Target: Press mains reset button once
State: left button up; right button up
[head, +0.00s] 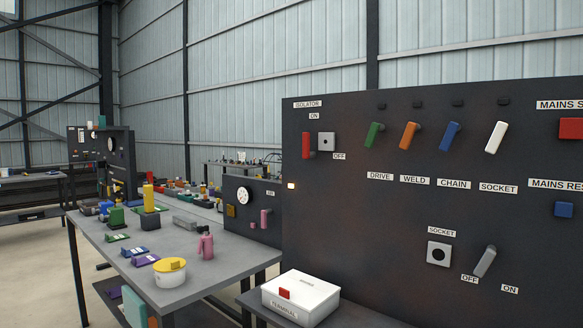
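The mains reset button is a blue square block (564,209) on the dark panel (370,220), near the right edge of the head view. Neither of my grippers shows in the head view, so nothing is seen touching the button.
The panel carries a red isolator handle (306,145), green, orange, blue and white levers, a socket (438,253) and a grey lever (484,262). A white terminal box (300,298) stands in front at lower left. A grey workbench (165,240) holds many small parts.

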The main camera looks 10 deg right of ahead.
aim_at(562, 209)
jog(key=z, duration=1.8)
